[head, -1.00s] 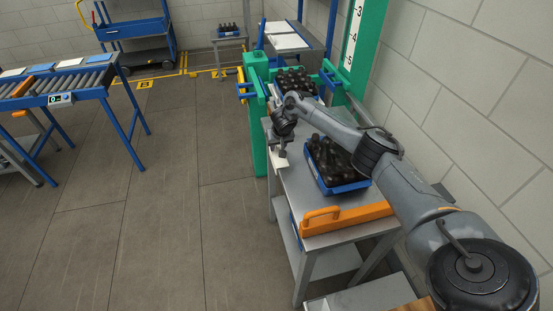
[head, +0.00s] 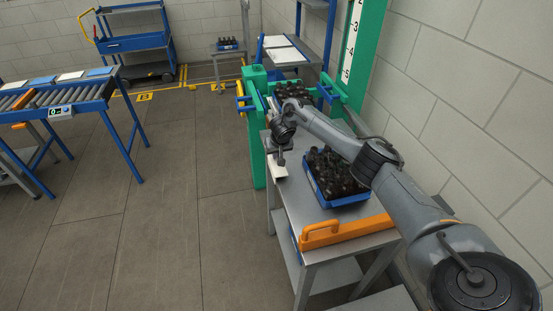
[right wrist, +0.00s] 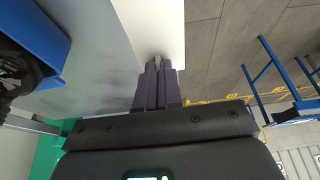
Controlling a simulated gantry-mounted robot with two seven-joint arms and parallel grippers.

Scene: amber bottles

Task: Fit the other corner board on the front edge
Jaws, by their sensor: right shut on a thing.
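My right gripper (head: 281,159) is over the left edge of the grey metal table, fingers pointing down. It is shut on a pale corner board (head: 280,172). In the right wrist view the fingers (right wrist: 158,68) close on this cream-white board (right wrist: 160,28), which lies along the table's edge with floor beyond it. I cannot tell whether the board touches the table. Amber bottles (head: 334,172) fill a blue tray (head: 341,202) on the table, right of the gripper. More bottles (head: 292,91) stand behind my wrist, between green posts. My left gripper is out of view.
An orange handled bar (head: 350,230) lies along the table's near edge. A green post (head: 257,150) stands close left of the gripper. The blue tray also shows in the right wrist view (right wrist: 38,35). The floor left of the table is clear up to a roller conveyor (head: 70,105).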

